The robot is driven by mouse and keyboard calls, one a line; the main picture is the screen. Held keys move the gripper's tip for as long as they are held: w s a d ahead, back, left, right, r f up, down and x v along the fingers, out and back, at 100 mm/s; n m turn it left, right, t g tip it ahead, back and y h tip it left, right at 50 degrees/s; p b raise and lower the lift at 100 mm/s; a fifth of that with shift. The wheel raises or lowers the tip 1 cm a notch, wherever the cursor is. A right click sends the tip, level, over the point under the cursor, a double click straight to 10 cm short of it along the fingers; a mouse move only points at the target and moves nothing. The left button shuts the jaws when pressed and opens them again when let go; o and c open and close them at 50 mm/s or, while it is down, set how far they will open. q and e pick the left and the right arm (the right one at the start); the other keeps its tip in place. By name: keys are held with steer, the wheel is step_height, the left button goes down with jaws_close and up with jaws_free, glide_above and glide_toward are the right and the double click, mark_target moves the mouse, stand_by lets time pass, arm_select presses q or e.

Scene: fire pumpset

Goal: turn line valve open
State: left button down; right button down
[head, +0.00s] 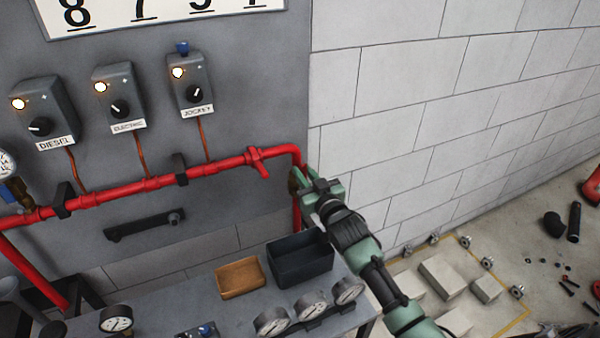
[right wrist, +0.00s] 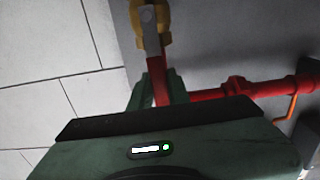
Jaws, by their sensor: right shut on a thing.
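The red line pipe (head: 225,166) runs along the grey panel and bends down at its right end. The line valve's brass body (head: 293,181) shows at this bend, mostly hidden by my right gripper (head: 303,178). In the right wrist view, the brass body (right wrist: 148,14) carries a grey lever (right wrist: 151,42) with a red grip (right wrist: 159,82). My right gripper (right wrist: 159,92) has its green fingers on both sides of the red grip and is shut on it. My left gripper is not in view.
A bench below the pipe holds a dark bin (head: 300,262), a brown tray (head: 240,278) and several gauges (head: 311,305). Three control boxes (head: 119,97) sit above the pipe. A block wall (head: 400,120) stands right. Blocks (head: 442,277) and loose parts lie on the floor.

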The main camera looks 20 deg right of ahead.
steer(key=shift+d+f, duration=0.1)
steer(key=shift+f, duration=0.05)
stand_by(0.3)
steer(key=c, duration=1.3)
jaws_free()
steer(key=shift+c, duration=0.2)
steer(key=shift+s, duration=0.1)
steer(key=s+b, duration=0.1)
steer(key=s, duration=0.6)
steer(key=shift+s+d+b, duration=0.2)
steer(key=shift+s+b, duration=0.1)
steer(key=shift+s, duration=0.05)
